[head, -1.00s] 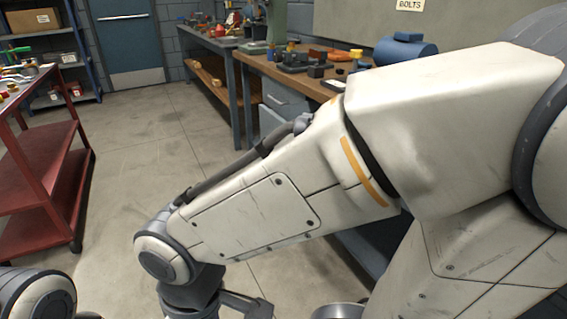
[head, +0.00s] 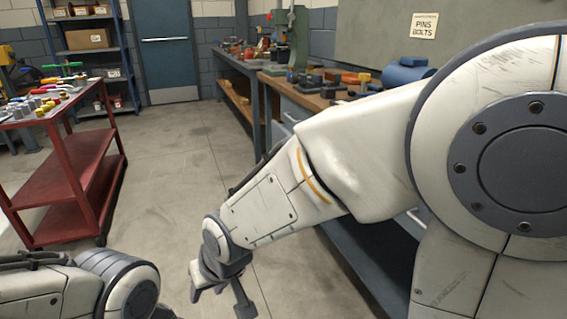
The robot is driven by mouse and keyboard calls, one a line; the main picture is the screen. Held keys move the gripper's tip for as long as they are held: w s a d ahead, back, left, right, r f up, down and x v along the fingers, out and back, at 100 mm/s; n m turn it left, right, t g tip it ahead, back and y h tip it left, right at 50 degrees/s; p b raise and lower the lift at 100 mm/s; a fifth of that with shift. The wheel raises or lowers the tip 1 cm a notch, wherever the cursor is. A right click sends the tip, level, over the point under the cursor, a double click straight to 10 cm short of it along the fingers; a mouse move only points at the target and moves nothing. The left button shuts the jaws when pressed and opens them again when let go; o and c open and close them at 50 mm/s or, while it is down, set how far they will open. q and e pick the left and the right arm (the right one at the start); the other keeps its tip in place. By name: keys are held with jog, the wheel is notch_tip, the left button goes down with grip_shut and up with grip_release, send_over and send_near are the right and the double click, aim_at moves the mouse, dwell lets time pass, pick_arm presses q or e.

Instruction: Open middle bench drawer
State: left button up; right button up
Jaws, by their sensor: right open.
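The bench (head: 283,82) with a wooden top stands at the right of centre, beyond my right arm. A grey-blue drawer front (head: 287,106) with a pale handle shows at its near left end. My right arm covers most of the bench front, so I cannot tell the middle drawer or whether it is open. My right gripper (head: 220,296) points down over the floor, left of the bench. It is open and empty, apart from any drawer handle. My left arm shows at the bottom left, but its gripper is out of view.
A red cart (head: 75,165) with small parts on top stands at the left. Blue shelving (head: 122,50) and a blue door (head: 165,50) are at the back. Another bench (head: 236,66) stands behind. The floor (head: 165,150) between cart and benches is clear.

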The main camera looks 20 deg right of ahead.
jog(key=w+d+f+m+t+h, duration=0.1)
jog(key=w+d+m+t, duration=0.35)
jog(key=w, duration=0.75)
jog(key=w+d+m+t+h, duration=0.1)
jog(key=w+d+m+t, duration=0.3)
jog(key=w, duration=0.9)
jog(key=w+d+m+t+h, duration=0.3)
jog(key=d+m+t+h, duration=0.15)
jog(key=d, duration=0.45)
jog(key=w+d+m+t+h, duration=0.3)
jog(key=d+m, duration=0.2)
jog(key=d, duration=0.3)
jog(key=shift+n+y, duration=0.25)
jog(key=shift+n, duration=0.05)
jog(key=x, duration=0.7)
jog(key=b+x, duration=0.1)
jog(key=x, duration=0.2)
jog(key=shift+w+f, duration=0.25)
jog(key=shift+f, duration=0.05)
grip_shut()
jog(key=shift+r, duration=0.2)
